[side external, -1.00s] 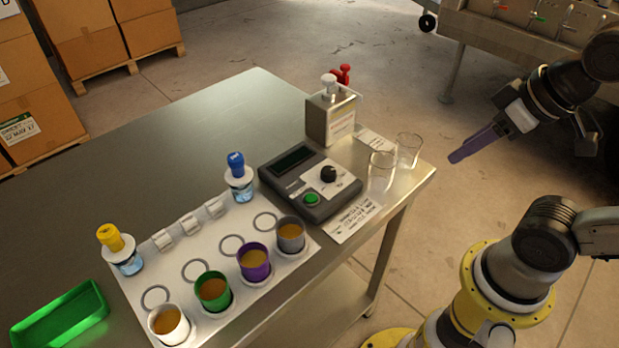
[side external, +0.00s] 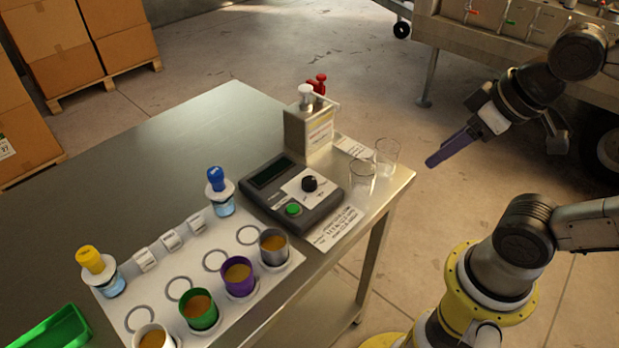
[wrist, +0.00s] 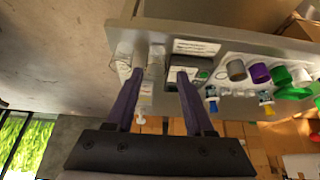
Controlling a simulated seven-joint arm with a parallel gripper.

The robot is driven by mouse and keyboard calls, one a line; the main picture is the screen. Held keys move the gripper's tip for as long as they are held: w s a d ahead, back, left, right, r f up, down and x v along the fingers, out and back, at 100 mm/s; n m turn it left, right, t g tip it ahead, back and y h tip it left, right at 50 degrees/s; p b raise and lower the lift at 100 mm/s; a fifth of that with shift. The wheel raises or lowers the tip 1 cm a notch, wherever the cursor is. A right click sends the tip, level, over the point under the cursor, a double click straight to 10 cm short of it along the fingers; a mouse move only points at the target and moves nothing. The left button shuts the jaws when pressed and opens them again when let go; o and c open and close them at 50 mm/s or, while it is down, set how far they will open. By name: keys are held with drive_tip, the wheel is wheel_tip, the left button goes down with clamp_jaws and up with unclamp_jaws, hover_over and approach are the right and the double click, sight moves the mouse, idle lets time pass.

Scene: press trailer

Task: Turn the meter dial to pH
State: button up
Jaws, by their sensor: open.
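The meter (side external: 291,193) is a dark grey box with a blank-looking screen, a green button (side external: 293,209) and a black round dial (side external: 309,184), near the table's right side. The dial's pointer and labels are too small to read. My gripper (side external: 430,163) has purple fingers and hangs in the air right of the table edge, clear of the meter. In the wrist view my gripper (wrist: 160,73) shows its two fingers apart with nothing held. The meter (wrist: 185,62) is partly hidden there behind the right finger.
Two glass beakers (side external: 362,177) stand at the table's right edge, between my gripper and the meter. A grey dispenser box (side external: 309,130) with white and red knobs stands behind. Several cups of brown liquid (side external: 238,276) and two capped bottles (side external: 219,192) stand on a white mat.

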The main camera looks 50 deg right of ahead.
drive_tip(key=shift+o, duration=1)
drive_tip(key=w+a+r+n+y, duration=0.2)
drive_tip(key=w+a+r+n, duration=0.1)
drive_tip(key=w+n, duration=0.45)
drive_tip(key=n+g+y, duration=0.1)
drive_tip(key=n+g, duration=0.1)
hover_over(309, 180)
drive_tip(key=s+d, duration=0.4)
wheel_tip(309, 180, down, 5)
drive_tip(key=shift+m, duration=0.25)
drive_tip(key=x, duration=1.3)
drive_tip(key=shift+s+a+f, duration=0.15)
drive_tip(key=shift+s+f, duration=0.1)
drive_tip(key=shift+f, duration=0.05)
clamp_jaws()
